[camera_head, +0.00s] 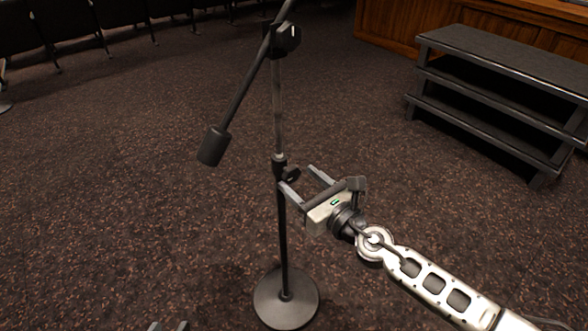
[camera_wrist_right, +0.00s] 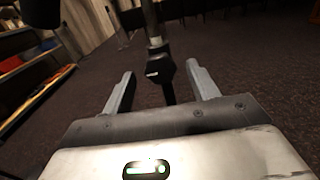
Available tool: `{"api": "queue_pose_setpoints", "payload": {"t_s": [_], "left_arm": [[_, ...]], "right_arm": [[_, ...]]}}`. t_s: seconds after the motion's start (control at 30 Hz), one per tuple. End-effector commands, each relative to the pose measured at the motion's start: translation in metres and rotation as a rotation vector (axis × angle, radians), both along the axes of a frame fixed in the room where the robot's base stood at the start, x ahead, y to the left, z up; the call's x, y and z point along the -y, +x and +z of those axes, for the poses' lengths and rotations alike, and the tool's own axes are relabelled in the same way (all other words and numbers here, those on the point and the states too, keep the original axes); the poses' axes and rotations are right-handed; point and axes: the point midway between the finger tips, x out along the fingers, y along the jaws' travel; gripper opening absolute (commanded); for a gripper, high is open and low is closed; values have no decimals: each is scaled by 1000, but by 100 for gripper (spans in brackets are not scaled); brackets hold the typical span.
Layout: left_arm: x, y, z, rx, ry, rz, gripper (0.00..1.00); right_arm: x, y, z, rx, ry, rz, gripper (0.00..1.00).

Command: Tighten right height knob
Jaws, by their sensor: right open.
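A black microphone stand (camera_head: 284,235) stands upright on a round base. Its height knob (camera_head: 292,174) is a dark knob on the collar partway up the pole. My right gripper (camera_head: 298,177) is open at knob height, coming from the right. In the right wrist view the knob (camera_wrist_right: 158,69) appears between the two spread fingers (camera_wrist_right: 160,72), with a gap on each side. I cannot tell if either finger touches it.
The stand's boom (camera_head: 245,90) slants down to the left and ends in a dark cylinder (camera_head: 213,146). Another boom joint (camera_head: 287,38) sits higher up the pole. Dark steps (camera_head: 490,75) stand at the right before wooden panelling. Chairs line the back left. Carpet around the stand is clear.

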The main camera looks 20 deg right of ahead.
Motion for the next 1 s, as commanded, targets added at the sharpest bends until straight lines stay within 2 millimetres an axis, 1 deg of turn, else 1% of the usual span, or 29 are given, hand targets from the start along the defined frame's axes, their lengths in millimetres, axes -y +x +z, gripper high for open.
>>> {"api": "queue_pose_setpoints", "payload": {"t_s": [0.03, 0.2, 0.33, 0.57, 0.67, 0.7, 0.73, 1.0], "left_arm": [[0, 0, 3, 3, 1, 2, 36], [-1, 0, 4, 7, 1, 3, 36], [-1, -1, 5, 10, 1, 4, 36], [-2, -1, 5, 10, 1, 5, 36], [-2, -1, 5, 10, 1, 6, 36], [-2, -1, 5, 10, 1, 6, 36], [-2, -1, 5, 9, 1, 6, 36], [-2, -1, 4, 7, 2, 6, 36]], "right_arm": [[-4, 8, 2, 2, 2, 1, 59], [-9, 24, 0, 1, 0, 0, 59], [-10, 28, 0, 0, 0, 0, 59], [-11, 28, -1, 0, 0, 1, 59], [-11, 28, 0, 0, 1, 0, 34], [-10, 28, 0, 0, 1, 0, 23], [-11, 28, 0, 0, 1, 0, 15], [-10, 28, -1, -5, 13, 1, 14]]}}
